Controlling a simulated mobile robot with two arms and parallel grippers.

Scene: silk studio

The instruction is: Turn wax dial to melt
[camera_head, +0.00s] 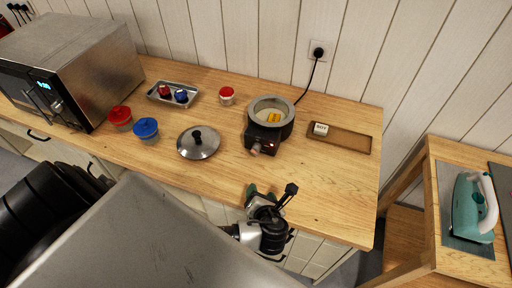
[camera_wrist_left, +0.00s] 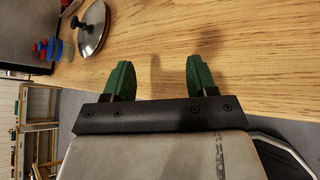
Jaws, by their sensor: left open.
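The wax pot (camera_head: 270,118) stands on the wooden counter in the head view, with something yellow inside and a black base. The wax dial (camera_head: 257,149) is a pinkish-brown knob on the front of that base; its setting is too small to read. My left gripper (camera_head: 263,189) is near the counter's front edge, in front of the pot and apart from the dial. In the left wrist view its two green fingers (camera_wrist_left: 156,80) are spread with nothing between them. The pot and dial do not show in the wrist view. My right gripper is not in view.
A metal lid (camera_head: 205,144) lies left of the pot; it also shows in the wrist view (camera_wrist_left: 92,28). Red (camera_head: 120,115) and blue (camera_head: 146,128) lidded jars, a metal tray (camera_head: 160,98) and a microwave (camera_head: 85,60) are further left. A wooden tray (camera_head: 350,140) lies right of the pot. The counter's front right is clear.

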